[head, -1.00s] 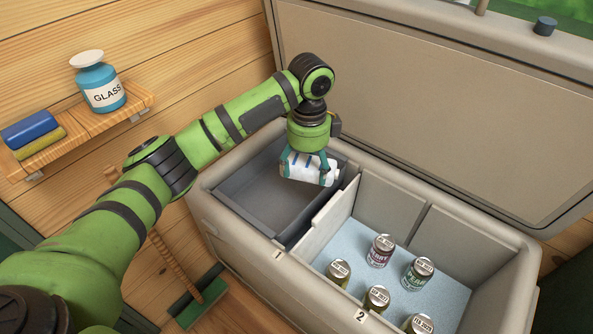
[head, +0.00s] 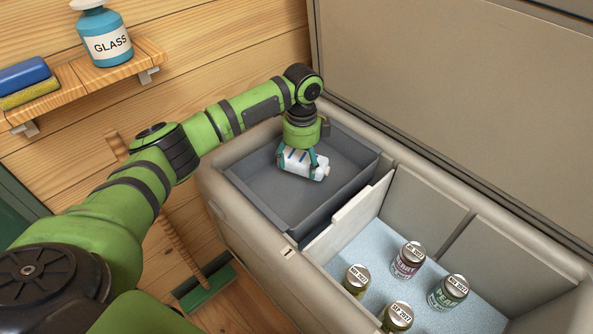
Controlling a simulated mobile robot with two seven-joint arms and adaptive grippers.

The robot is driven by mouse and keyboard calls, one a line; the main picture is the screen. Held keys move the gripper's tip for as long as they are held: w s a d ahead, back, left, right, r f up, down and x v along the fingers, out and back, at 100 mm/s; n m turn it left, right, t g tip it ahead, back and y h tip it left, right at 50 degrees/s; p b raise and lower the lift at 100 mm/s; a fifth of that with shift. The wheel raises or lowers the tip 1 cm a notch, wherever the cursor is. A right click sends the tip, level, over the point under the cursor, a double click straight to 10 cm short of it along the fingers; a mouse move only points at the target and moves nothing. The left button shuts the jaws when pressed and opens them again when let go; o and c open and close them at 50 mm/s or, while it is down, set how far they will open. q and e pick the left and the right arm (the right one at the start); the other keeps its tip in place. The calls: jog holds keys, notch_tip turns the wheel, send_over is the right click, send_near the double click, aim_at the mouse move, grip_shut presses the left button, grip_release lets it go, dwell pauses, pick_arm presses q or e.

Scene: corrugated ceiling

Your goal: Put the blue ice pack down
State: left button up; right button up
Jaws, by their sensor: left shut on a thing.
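My left gripper (head: 297,167) is shut on the ice pack (head: 303,161), which looks white with blue markings and has a small cap-like end at the right. The gripper points down, its teal fingers on either side of the pack. The pack is over the grey tray (head: 250,190) in the left compartment of the chest. I cannot tell whether the pack touches the tray floor. The part of the pack behind the fingers is hidden. My right gripper is not in view.
The right compartment holds several lidded cans (head: 407,260) on a pale blue floor (head: 370,238). A divider (head: 350,215) separates it from the tray. The chest lid (head: 450,90) stands open behind. A wall shelf (head: 105,70) holds a glass bottle (head: 102,35). The visible tray floor is clear.

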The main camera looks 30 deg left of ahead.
aim_at(296, 171)
pick_arm(q)
jog(key=shift+w+a+f, duration=0.2)
jog(key=shift+a+f, duration=0.25)
jog(key=shift+a, duration=0.25)
jog(key=shift+f, duration=0.25)
notch_tip(296, 171, down, 4)
jog(key=shift+r, duration=0.25)
jog(key=o, duration=1.2)
jog(key=shift+s+f, duration=0.1)
jog(key=shift+o, duration=0.8)
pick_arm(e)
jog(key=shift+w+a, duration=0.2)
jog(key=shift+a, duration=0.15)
